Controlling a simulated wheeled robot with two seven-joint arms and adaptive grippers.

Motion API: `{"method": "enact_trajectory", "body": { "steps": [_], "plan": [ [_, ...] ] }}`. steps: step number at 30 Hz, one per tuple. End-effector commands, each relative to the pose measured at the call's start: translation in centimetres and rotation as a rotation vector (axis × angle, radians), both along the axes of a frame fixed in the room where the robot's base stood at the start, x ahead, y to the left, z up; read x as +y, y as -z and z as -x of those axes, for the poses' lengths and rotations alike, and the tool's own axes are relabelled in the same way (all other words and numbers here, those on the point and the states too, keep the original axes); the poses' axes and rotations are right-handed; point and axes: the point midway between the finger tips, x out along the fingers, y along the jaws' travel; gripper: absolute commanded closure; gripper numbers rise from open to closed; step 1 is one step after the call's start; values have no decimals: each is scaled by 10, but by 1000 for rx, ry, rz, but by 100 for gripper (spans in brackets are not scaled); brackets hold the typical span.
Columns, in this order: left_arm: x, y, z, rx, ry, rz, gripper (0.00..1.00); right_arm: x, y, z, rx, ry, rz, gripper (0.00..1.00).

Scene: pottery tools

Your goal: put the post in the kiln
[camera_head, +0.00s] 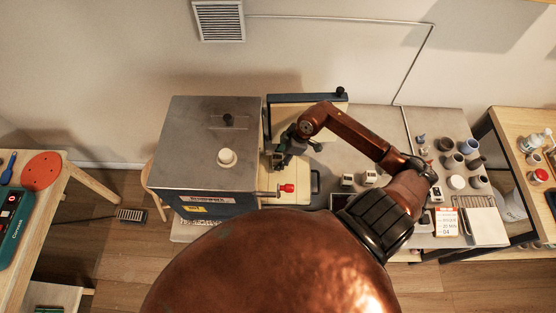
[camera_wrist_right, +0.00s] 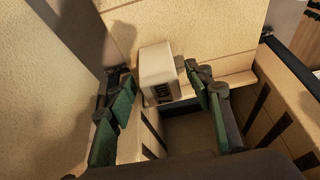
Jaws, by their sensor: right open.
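The kiln (camera_head: 200,150) is a grey-topped box at centre-left with a white knob on top. Its cream-lined door (camera_head: 300,116) stands open on the right side. My right gripper (camera_head: 284,150) is at the kiln's right side by the open door. In the wrist view, the right gripper (camera_wrist_right: 164,92) is open, with green-padded fingers on either side of a cream post (camera_wrist_right: 158,72) with dark markings. A gap shows left of the post; I cannot tell whether the right fingertip touches it. The post's base is partly hidden. My left gripper is not in view.
Two small pale blocks (camera_head: 369,177) stand on the grey table right of the kiln. Several cups and pots (camera_head: 457,161) stand farther right. Cream walls with dark slots (camera_wrist_right: 272,112) lie close around the right gripper.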

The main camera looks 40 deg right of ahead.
Motion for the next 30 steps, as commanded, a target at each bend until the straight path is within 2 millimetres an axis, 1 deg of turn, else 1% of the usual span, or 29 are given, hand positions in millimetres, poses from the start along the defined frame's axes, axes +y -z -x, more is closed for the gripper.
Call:
{"method": "enact_trajectory", "body": {
  "steps": [3,9,12,15,21,28,30],
  "plan": [
    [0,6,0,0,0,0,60,-9,-23,6,-2,-1,5,53],
    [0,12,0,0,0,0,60,-21,-60,17,0,0,4,53],
    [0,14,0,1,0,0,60,-25,-75,20,-1,-1,3,53],
    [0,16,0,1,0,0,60,-27,-84,23,0,-1,2,53],
    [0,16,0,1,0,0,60,-29,-91,24,0,-1,0,53],
    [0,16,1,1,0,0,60,-29,-91,25,1,-2,-1,53],
    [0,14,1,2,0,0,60,-29,-89,28,12,-10,-8,53]
  ]
}}
